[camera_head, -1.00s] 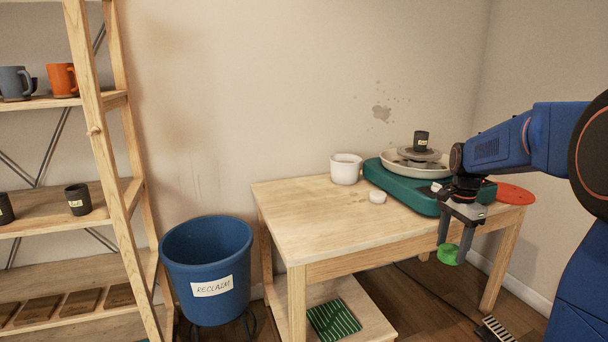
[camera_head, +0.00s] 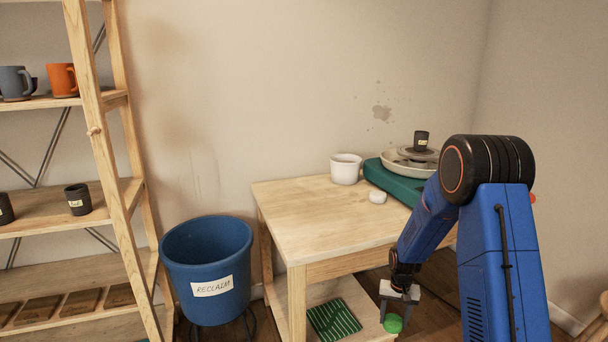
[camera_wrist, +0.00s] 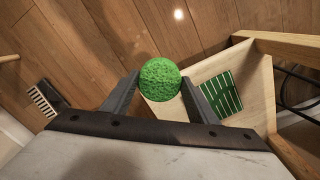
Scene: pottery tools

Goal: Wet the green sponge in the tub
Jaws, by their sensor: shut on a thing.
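My gripper (camera_head: 395,312) is shut on the green sponge (camera_head: 393,324) and holds it low, near the right end of the table's lower shelf. In the wrist view the round sponge (camera_wrist: 160,80) sits between the two fingertips, above the floor and shelf edge. A white round tub (camera_head: 346,171) stands on the table's back edge, left of the wheel. Its inside is mostly hidden, so I cannot tell whether it holds water.
The wooden table (camera_head: 300,215) bears a green pottery wheel (camera_head: 391,184) and a small whitish round piece (camera_head: 377,197). A blue bucket (camera_head: 207,270) labelled RECLAIM stands left of it. A green striped mat (camera_head: 334,320) lies on the lower shelf. A brush (camera_wrist: 45,98) lies on the floor.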

